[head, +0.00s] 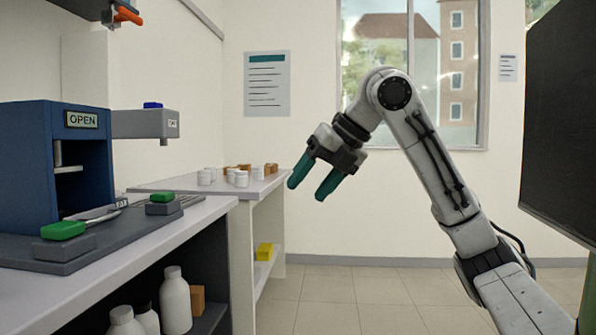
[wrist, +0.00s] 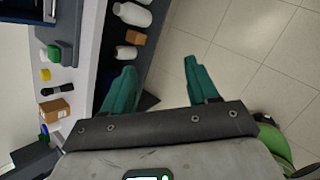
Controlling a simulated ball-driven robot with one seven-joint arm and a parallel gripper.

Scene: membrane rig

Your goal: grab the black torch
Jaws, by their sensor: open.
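A small black elongated object (wrist: 57,90), which looks like the black torch, lies on the white counter at the left of the wrist view, between a yellow item and a cardboard box. I do not make it out in the head view. My gripper (head: 307,190) has dark green fingers, spread apart and empty. It hangs in the air right of the counters, pointing down and left in the head view. In the wrist view the gripper (wrist: 160,68) is over the floor, well to the right of the black object.
A blue rig (head: 28,150) with an OPEN sign stands on the near counter (head: 150,252). White bottles (head: 176,300) stand on the shelf below. The far table (head: 210,184) holds jars and small boxes. A dark panel (head: 560,120) is at the right.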

